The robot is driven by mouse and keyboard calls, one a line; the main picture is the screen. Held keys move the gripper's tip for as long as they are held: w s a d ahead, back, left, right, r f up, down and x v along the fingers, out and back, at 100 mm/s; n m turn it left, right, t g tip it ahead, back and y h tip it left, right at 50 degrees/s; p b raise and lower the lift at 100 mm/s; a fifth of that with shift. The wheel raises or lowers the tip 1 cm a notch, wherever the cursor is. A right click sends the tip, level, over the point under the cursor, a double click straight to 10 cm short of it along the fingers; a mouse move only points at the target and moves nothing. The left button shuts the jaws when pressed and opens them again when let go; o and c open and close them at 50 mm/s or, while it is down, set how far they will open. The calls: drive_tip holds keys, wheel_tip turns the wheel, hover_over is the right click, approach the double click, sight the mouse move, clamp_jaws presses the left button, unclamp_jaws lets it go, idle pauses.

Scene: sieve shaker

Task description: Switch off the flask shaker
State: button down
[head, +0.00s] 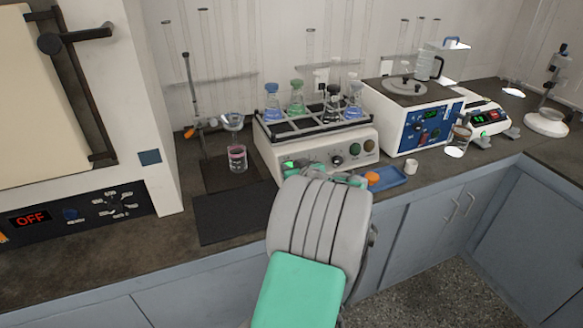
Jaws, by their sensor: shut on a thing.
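The flask shaker (271,150) is a cream box on the bench. Its top rack (310,128) holds several stoppered flasks, with blue, green and dark stoppers. Its sloped front panel has a green-ringed knob (337,160), a dark knob (354,149) and a brown knob (369,146). A bright green spot (289,164) shows at the panel's lower left. My gripper (318,174) is at the lower front of the panel, mostly hidden behind my grey wrist. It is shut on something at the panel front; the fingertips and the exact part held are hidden.
A blue tray (394,180) with an orange item and a small white cup (411,167) are right of my gripper. A dark mat (232,214) and a beaker with pink contents (237,158) are left.

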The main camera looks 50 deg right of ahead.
drive_tip(key=shift+f+b, duration=0.45)
drive_tip(key=shift+b, duration=0.8)
drive_tip(key=t+b, duration=0.1)
drive_tip(key=b, duration=0.3)
drive_tip(key=shift+s+f+h, duration=0.1)
drive_tip(key=shift+f+h, duration=0.25)
drive_tip(key=shift+h, duration=0.05)
drive_tip(key=t+b, duration=0.1)
drive_tip(key=b, duration=0.3)
drive_tip(key=shift+s+a, duration=0.1)
drive_tip(key=shift+r+t+h+b, duration=0.2)
drive_tip(key=shift+t+h+b, duration=0.15)
drive_tip(key=shift+b, duration=0.8)
drive_tip(key=shift+r, duration=0.3)
drive_tip(key=c, duration=1.2)
unclamp_jaws()
drive_tip(key=shift+s, duration=0.1)
